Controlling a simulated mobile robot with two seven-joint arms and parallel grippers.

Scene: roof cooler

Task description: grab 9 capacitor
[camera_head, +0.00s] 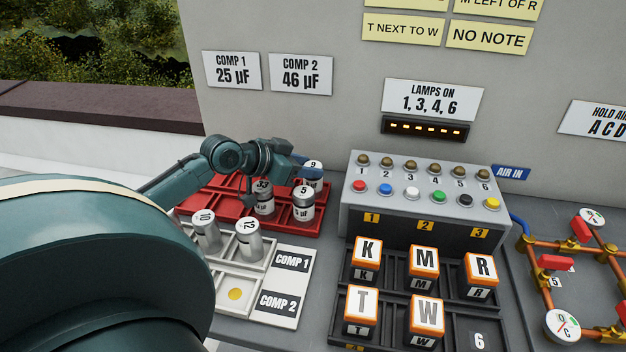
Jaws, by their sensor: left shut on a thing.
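The 9 capacitor (313,182) is a silver can with a white top, upright at the back right of the red tray (300,228). My left gripper (302,173) reaches in from the left and is shut on it. Its fingertips are partly hidden, and I cannot tell whether the can is clear of its slot. The 33 capacitor (264,205) and the 5 capacitor (303,208) stand in the red tray just in front of the gripper. My right gripper is not in view.
A white tray (285,290) at the front holds the 10 capacitor (207,238) and the 12 capacitor (247,246); a slot there shows a yellow disc (235,293). A grey button box (420,222), lettered blocks (425,262) and copper pipes (545,285) stand to the right.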

